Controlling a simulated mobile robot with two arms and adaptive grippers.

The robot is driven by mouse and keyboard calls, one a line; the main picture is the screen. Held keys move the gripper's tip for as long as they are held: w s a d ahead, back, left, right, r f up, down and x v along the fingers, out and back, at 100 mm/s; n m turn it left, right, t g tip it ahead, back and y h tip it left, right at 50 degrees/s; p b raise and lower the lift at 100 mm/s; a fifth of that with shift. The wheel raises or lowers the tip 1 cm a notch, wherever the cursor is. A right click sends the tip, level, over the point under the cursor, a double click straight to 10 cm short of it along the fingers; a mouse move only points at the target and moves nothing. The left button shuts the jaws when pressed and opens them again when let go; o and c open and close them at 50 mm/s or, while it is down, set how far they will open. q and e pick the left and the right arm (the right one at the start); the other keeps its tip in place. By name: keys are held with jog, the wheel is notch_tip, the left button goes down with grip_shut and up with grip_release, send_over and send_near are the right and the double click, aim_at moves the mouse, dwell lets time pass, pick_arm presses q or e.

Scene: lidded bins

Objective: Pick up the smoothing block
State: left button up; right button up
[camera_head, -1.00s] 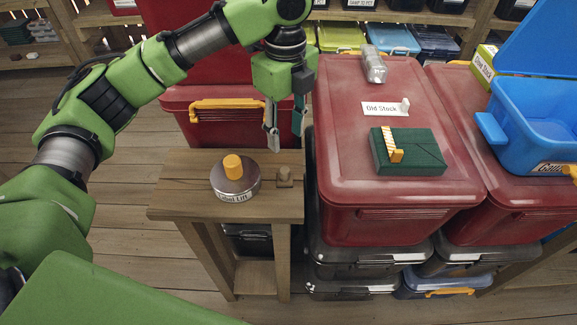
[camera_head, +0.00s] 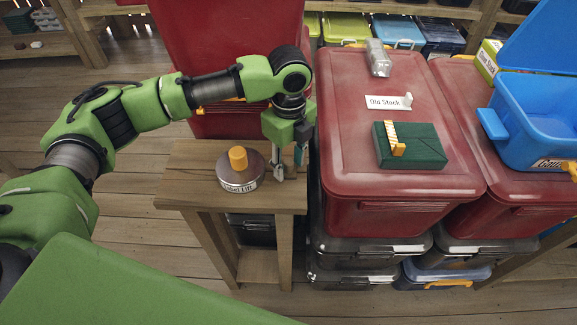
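A small grey-brown block, likely the smoothing block, stood at the right end of the wooden stool top a moment ago. My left gripper (camera_head: 289,172) now reaches down over that spot and mostly hides it. Its fingers point down near the stool top and look apart, with the block's spot at or between their tips. I cannot see any clear contact. A round tin (camera_head: 241,180) with an orange knob stands on the stool, left of the gripper. My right gripper is not in view.
The wooden stool (camera_head: 190,188) stands against a red lidded bin (camera_head: 345,140). On that lid lie a dark green block (camera_head: 425,150) with a yellow strip, an "Old Stock" sign (camera_head: 383,103) and a clear item (camera_head: 378,58). An open blue bin (camera_head: 530,120) is at the right.

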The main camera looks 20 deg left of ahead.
pick_arm(q)
jog(key=shift+c, duration=0.7)
grip_shut()
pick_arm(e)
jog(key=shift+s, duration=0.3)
pick_arm(q)
jog(key=shift+r, duration=0.1)
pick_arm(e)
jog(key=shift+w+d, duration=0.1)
pick_arm(q)
jog(key=shift+r, duration=0.5)
jog(key=s+r+b, duration=0.2)
jog(key=s+r, duration=1)
jog(key=s, duration=0.2)
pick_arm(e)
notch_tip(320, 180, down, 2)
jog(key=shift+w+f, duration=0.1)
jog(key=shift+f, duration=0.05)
